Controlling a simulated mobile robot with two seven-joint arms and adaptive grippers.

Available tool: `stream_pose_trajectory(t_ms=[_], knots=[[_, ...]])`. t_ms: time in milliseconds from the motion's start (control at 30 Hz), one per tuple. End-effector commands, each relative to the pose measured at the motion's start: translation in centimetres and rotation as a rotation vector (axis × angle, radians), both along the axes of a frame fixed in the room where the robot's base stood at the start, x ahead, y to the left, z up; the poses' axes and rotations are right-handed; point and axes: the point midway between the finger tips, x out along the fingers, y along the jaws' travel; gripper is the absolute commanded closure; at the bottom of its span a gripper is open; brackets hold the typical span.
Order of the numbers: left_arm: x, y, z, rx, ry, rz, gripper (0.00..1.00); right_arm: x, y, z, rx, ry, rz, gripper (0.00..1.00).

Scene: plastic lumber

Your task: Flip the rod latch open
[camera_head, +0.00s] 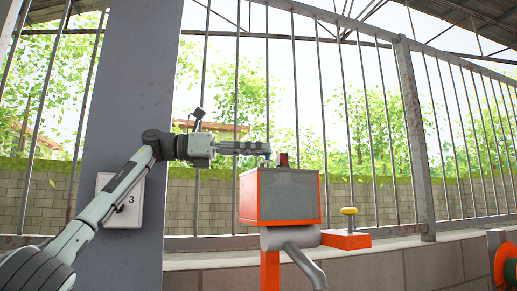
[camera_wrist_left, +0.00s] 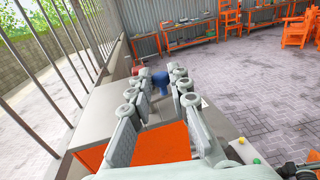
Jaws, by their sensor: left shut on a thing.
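My left gripper (camera_head: 262,148) reaches in from the left, level, just above the top of an orange box with a grey front (camera_head: 289,197). In the left wrist view its two fingers (camera_wrist_left: 161,76) are shut on a small blue piece (camera_wrist_left: 160,84), which sits between the tips. A small red part (camera_head: 283,159) stands on top of the box by the fingertips; a red part also shows beyond the left finger in the wrist view (camera_wrist_left: 137,70). I cannot tell clearly which part is the rod latch. My right gripper is not in view.
A barred fence runs behind the box. A grey curved handle (camera_head: 305,267) hangs below it, and a yellow knob (camera_head: 349,212) sits on an orange base to the right.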

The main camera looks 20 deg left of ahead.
Motion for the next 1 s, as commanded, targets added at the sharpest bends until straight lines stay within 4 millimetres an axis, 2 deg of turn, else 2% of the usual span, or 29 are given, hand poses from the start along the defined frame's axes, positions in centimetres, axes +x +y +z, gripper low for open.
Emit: stream_pose_trajectory(t_ms=[733, 767, 800, 900, 1000], knots=[[0.00, 0.18, 0.00, 0.003, 0.000, -0.067, 1.00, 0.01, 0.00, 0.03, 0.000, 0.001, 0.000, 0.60], [0.00, 0.18, -0.01, 0.003, 0.000, -0.067, 0.80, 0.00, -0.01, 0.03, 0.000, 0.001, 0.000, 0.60], [0.00, 0.18, -0.01, 0.003, 0.001, -0.067, 0.75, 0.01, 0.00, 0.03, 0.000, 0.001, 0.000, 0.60], [0.01, 0.19, -0.01, 0.003, 0.001, -0.067, 0.62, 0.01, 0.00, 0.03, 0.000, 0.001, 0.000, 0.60], [0.02, 0.18, -0.02, 0.003, 0.001, -0.066, 0.61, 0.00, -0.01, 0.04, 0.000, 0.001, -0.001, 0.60]])
